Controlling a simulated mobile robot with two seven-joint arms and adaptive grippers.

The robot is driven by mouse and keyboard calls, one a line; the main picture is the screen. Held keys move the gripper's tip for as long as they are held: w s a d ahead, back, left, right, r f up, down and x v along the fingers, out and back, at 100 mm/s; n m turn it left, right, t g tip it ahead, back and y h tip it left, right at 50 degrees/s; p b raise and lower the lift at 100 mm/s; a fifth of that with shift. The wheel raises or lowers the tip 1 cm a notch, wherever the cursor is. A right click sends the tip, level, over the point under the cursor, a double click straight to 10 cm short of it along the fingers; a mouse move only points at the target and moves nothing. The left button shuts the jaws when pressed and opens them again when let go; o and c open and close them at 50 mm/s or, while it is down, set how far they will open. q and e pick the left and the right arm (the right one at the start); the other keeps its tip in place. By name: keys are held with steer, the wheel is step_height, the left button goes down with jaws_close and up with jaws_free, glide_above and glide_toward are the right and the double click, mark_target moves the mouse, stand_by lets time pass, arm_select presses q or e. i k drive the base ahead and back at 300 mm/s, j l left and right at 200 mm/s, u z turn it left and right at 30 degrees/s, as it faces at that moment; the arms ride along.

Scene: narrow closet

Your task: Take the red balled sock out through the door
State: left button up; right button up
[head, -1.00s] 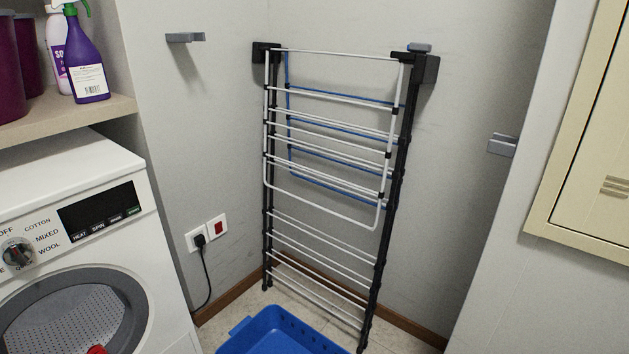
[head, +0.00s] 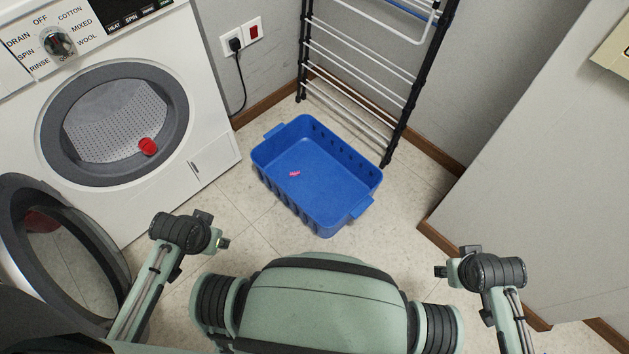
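The red balled sock (head: 148,147) lies inside the washing machine drum, at the lower right of the round opening. The machine's round door (head: 62,262) is swung open toward the lower left, leaving the opening (head: 115,123) uncovered. My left gripper (head: 222,243) is below and to the right of the opening, in front of the machine and apart from the sock. My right gripper (head: 440,271) is far to the right, over the floor by the right wall. Neither visibly holds anything. Both are small and seen side-on, so their finger gaps do not show clearly.
A blue basket (head: 268,160) with a small pink item (head: 294,174) stands on the floor ahead of me. A drying rack (head: 395,125) leans at the back wall. A plugged-in cord (head: 242,75) hangs beside the washing machine (head: 215,150). Some tiled floor is clear around the basket.

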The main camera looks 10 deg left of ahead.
mark_target(147, 145)
steer(key=k+l, duration=0.2)
steer(key=l+u, duration=0.1)
steer(key=u, duration=0.25)
steer(key=k+l+u, duration=0.1)
steer(key=u, duration=0.25)
steer(key=k+u, duration=0.1)
steer(key=u, duration=0.25)
steer(key=i+u, duration=0.5)
